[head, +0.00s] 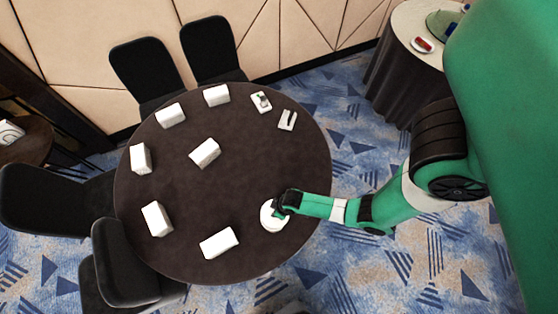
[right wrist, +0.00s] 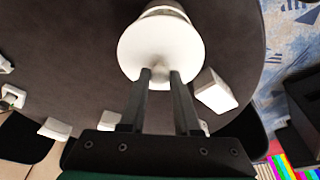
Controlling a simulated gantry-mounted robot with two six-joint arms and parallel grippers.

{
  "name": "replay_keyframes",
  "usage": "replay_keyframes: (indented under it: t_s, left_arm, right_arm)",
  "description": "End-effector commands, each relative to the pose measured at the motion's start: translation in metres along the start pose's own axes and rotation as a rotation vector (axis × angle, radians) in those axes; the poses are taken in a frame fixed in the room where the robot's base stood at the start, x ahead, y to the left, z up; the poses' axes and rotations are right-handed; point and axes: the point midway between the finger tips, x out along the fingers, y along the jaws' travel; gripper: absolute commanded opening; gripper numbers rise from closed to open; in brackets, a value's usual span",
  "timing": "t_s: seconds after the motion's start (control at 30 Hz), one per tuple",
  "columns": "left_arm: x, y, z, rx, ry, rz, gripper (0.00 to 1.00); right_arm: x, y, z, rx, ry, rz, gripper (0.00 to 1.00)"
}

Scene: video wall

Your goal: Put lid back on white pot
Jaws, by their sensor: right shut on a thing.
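My right gripper (head: 281,203) reaches in from the right over the dark round table. In the right wrist view its two fingers (right wrist: 159,77) are shut on the small knob of the white lid (right wrist: 160,45). The lid is a round white disc with its face toward the camera. The white pot (right wrist: 165,10) shows just past the lid's far edge, mostly hidden behind it. In the head view the lid and pot merge into one white round shape (head: 272,217) under the gripper. I cannot tell whether the lid touches the pot's rim. My left gripper is not in view.
Several white boxes stand around the round table (head: 245,180), one box (head: 220,243) left of the pot. Two small items (head: 261,101) lie at the back right. Black chairs (head: 145,70) surround the table's left and back. The table's middle right is clear.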

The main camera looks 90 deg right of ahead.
Motion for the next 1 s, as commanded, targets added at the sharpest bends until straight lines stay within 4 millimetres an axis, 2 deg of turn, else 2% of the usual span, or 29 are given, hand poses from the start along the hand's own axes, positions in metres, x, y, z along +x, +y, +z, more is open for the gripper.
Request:
replay_keyframes:
  t_s: [0.27,0.73,1.0]
  left_arm:
    - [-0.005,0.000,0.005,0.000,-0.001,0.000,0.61]
    - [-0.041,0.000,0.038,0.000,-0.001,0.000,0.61]
    - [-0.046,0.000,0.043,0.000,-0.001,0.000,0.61]
  right_arm:
    - [0.006,-0.001,0.001,-0.001,0.001,0.000,0.00]
    - [0.053,0.000,0.015,0.000,0.001,0.000,0.00]
    - [0.062,0.000,0.017,0.000,0.001,0.000,0.00]
